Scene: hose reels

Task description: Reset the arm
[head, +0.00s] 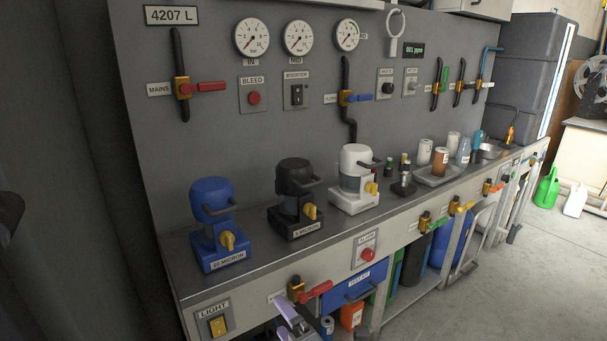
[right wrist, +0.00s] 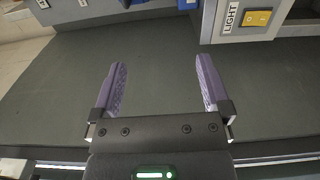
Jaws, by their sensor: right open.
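My right gripper (head: 291,320) shows at the bottom of the head view, partly cut off by the frame, in front of the workbench below the red-handled valve. In the right wrist view its two purple fingers (right wrist: 160,68) are spread apart with nothing between them. Behind them is a plain dark grey surface. My left gripper is not in view. A dark rounded shape, cut off at the left edge of the head view, cannot be made out.
The bench (head: 230,270) carries blue (head: 212,200), black (head: 293,178) and white (head: 355,160) filter housings. A red-handled valve (head: 315,291) sticks out from its front. A yellow light switch (head: 217,325) shows there, and also in the right wrist view (right wrist: 257,18). Open floor (head: 490,290) lies right.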

